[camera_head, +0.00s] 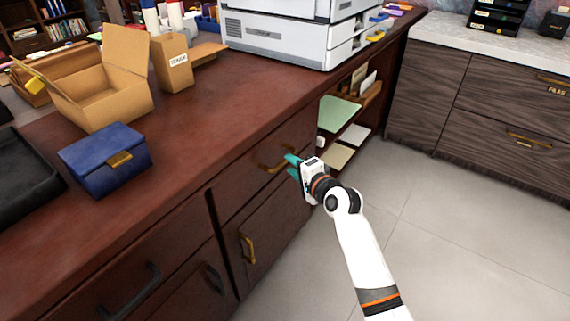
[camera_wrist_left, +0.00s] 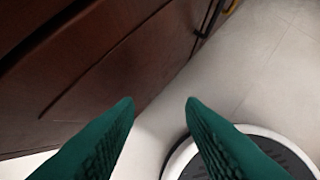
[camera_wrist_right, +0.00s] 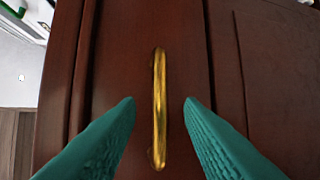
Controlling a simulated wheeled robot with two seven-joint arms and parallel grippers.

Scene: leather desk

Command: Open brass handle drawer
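The brass handle (camera_head: 272,164) is on the upper right drawer (camera_head: 240,189) of the dark red-brown desk, and the drawer is shut. In the right wrist view the brass handle (camera_wrist_right: 159,105) stands between the two teal fingers. My right gripper (camera_head: 291,165) is open at the handle's right end in the head view, with a gap on each side of the bar; I cannot tell whether it touches. My left gripper (camera_wrist_left: 160,102) is open and empty in the left wrist view, over the floor beside the desk front. It is out of the head view.
A second brass handle (camera_head: 247,249) is on the cabinet door below. Dark handles (camera_head: 130,290) are on the left fronts. A blue box (camera_head: 105,160) and open carton (camera_head: 105,85) stand on the desk. Open shelves (camera_head: 345,125) lie right of the drawer. The floor (camera_head: 420,210) in front is clear.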

